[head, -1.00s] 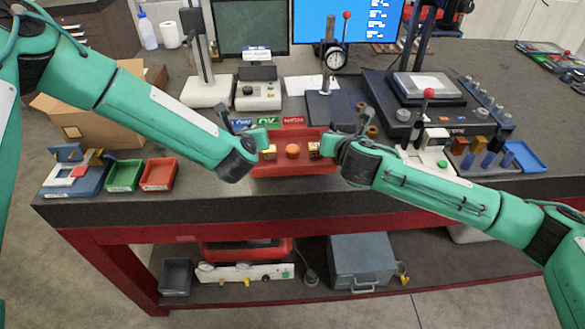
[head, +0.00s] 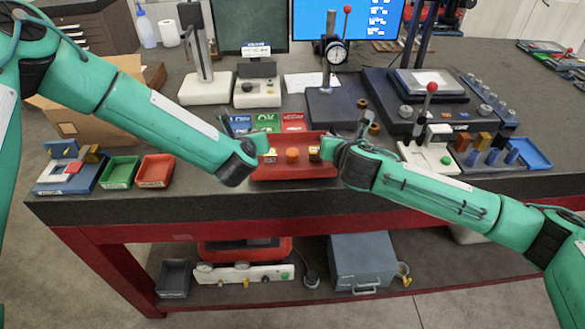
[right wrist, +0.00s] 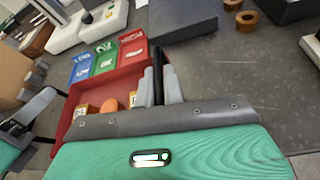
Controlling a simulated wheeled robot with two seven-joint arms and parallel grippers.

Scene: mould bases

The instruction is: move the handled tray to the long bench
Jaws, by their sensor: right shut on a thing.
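The red handled tray (head: 293,174) is at the bench's front middle, between my grippers, holding an orange ball (head: 292,154) and small brass-coloured blocks (head: 314,153). My right gripper (head: 330,150) is at the tray's right end. In the right wrist view its grey fingers (right wrist: 160,88) are shut on the dark handle (right wrist: 157,72). My left gripper (head: 260,146) is at the tray's left end; its fingers are mostly hidden, so its grip is unclear. The tray looks level. I cannot tell whether it touches the grey-topped bench (head: 200,207).
Blue, green and red labelled bins (head: 265,122) stand right behind the tray. A dial gauge stand (head: 330,100) and a red-knobbed lever fixture (head: 425,130) stand behind and right. Small green (head: 120,172) and red (head: 155,170) bins sit left. The bench front strip is clear.

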